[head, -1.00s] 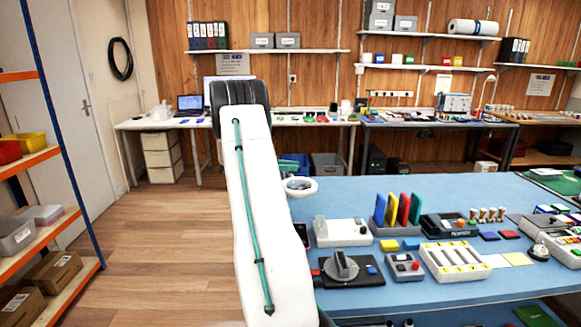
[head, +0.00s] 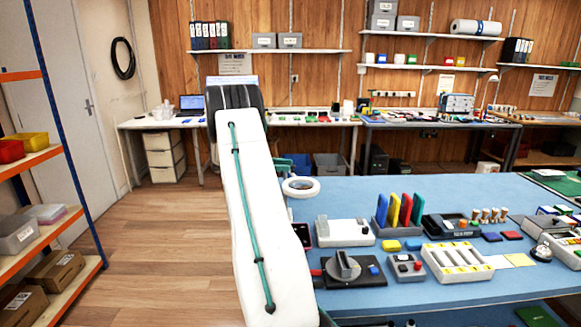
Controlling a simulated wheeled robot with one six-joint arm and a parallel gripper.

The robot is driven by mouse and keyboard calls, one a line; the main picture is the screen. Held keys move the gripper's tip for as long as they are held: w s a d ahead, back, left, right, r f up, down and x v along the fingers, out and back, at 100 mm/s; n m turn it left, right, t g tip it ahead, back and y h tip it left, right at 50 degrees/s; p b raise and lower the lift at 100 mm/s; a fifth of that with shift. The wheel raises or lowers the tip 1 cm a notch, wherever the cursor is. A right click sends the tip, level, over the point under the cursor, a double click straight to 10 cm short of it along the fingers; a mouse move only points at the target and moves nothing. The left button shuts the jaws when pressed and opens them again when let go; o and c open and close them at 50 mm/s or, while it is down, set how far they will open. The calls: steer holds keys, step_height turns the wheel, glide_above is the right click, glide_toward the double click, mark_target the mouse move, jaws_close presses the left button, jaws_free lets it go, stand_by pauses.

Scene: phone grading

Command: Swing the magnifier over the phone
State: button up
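The magnifier (head: 301,178), a white ring around a lens, stands over the far left edge of the blue bench. A thin green piece shows beside it at the left, next to my arm. A dark phone-like slab (head: 302,234) lies at the bench's left edge, partly hidden by my white arm; I cannot tell for sure that it is the phone. My gripper is hidden behind my arm, so its fingers and any contact with the magnifier do not show.
The blue bench (head: 360,192) is clear at its far side. A light grey device (head: 344,233), a dark plate with a round knob (head: 343,267), upright coloured cards (head: 404,210) and a white battery tray (head: 456,262) stand nearer. An orange-edged shelf (head: 85,275) is at the left.

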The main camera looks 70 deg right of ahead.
steer(key=shift+v, duration=2.4)
